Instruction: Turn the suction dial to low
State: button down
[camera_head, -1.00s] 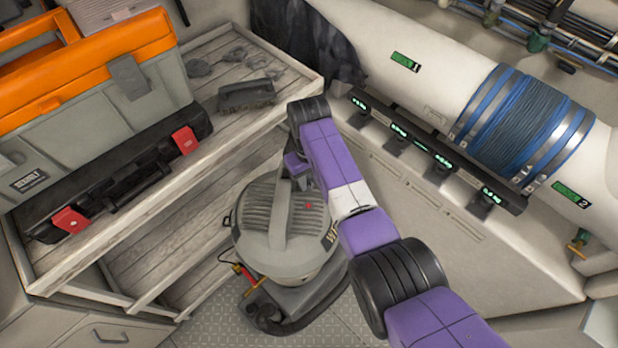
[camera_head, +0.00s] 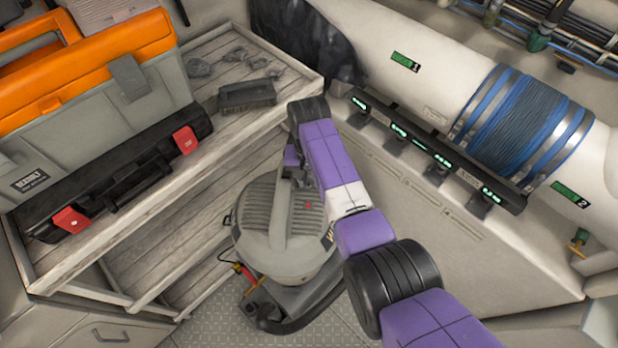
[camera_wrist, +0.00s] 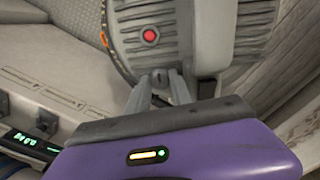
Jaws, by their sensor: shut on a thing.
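The grey vacuum (camera_head: 262,255), with a ribbed top and a raised handle, stands on the floor below my arm. Its ribbed top (camera_wrist: 205,40) with a round red button (camera_wrist: 149,35) fills the upper middle of the wrist view. My gripper (camera_wrist: 164,82) reaches down to the vacuum's top, its two grey fingers close together on a small grey part, seemingly the suction dial (camera_wrist: 160,75). The fingers hide most of this part, and its marks and setting cannot be read. In the head view, my arm covers the fingertips and part of the vacuum's top.
A grey and orange toolbox (camera_head: 85,120) and a dark brush (camera_head: 247,95) sit on the slatted shelf left of the vacuum. A rail of hooks with green displays (camera_head: 435,150) runs along the right wall, below a white pipe wound with blue rope (camera_head: 515,120).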

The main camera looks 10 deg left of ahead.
dwell(0.3)
jog(key=c, duration=1.1)
grip_release()
jog(key=shift+c, duration=0.2)
